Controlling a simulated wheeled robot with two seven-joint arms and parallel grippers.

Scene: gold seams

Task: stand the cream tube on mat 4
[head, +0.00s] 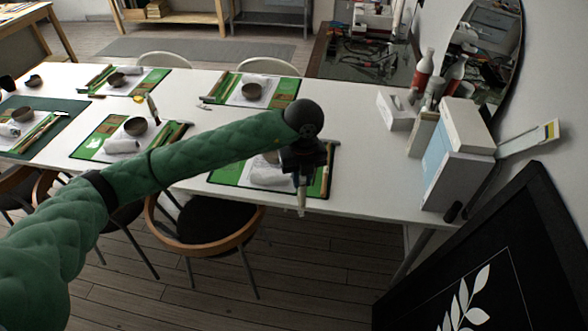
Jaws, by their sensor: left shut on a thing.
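My left arm reaches in from the left, and my left gripper (302,178) hangs over the near table edge, at the front of the nearest right mat. It is shut on a slim pale thing (301,203) that points down; it looks like the cream tube, mostly hidden by the fingers. The nearest right mat (228,180) is green, with a white cloth roll (270,177) on it, and my arm covers part of it. Other green mats lie at the near left (84,148), back left (152,83) and back right (286,92). No mat number is readable. My right gripper is out of view.
A pale slim thing with a dark end (153,110) stands between the left mats. White boxes (462,150) and bottles crowd the table's right end. Chairs (205,220) stand along the near edge. The white table (365,165) is bare right of the mat.

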